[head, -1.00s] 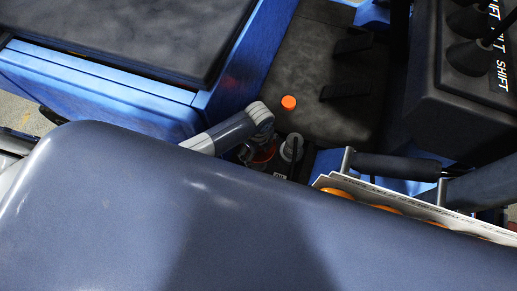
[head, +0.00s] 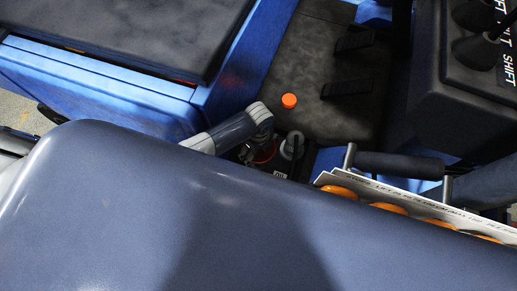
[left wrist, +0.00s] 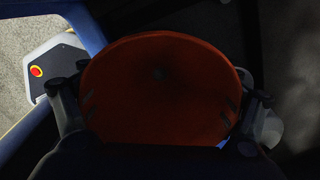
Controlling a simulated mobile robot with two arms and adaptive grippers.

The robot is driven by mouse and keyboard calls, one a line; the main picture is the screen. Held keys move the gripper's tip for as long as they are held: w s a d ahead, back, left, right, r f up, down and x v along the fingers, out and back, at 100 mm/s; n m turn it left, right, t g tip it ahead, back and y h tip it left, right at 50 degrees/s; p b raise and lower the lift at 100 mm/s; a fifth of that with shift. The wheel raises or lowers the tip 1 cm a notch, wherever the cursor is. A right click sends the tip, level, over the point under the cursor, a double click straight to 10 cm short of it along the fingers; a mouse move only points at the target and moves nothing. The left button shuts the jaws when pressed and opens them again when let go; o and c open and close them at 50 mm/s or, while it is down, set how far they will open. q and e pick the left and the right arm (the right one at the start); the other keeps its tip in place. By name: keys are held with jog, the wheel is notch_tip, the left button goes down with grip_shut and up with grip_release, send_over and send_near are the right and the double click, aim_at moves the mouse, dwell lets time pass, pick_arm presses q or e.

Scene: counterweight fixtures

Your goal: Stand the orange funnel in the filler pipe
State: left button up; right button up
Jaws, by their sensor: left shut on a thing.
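The orange funnel (left wrist: 158,85) fills the middle of the left wrist view, its wide round mouth facing the camera and a small dark hole near its centre. My left gripper (head: 257,153) is shut on it, with a finger at each side of the rim. My right gripper is not in view.
A small orange cap (head: 289,101) sits on the dark floor plate (head: 310,65), near black pedals (head: 347,88). A black lever box (head: 465,75) stands at right. A large blue-grey surface covers the lower head view. Orange round things (head: 388,208) sit beside a white sign.

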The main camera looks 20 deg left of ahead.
pick_arm(q)
jog(key=shift+s+f, duration=0.15)
jog(key=shift+f, duration=0.3)
jog(key=shift+c, duration=0.4)
jog(key=o, duration=1.1)
jog(key=shift+r, duration=0.15)
notch_tip(320, 180, up, 10)
jog(key=p, duration=0.9)
dwell(0.4)
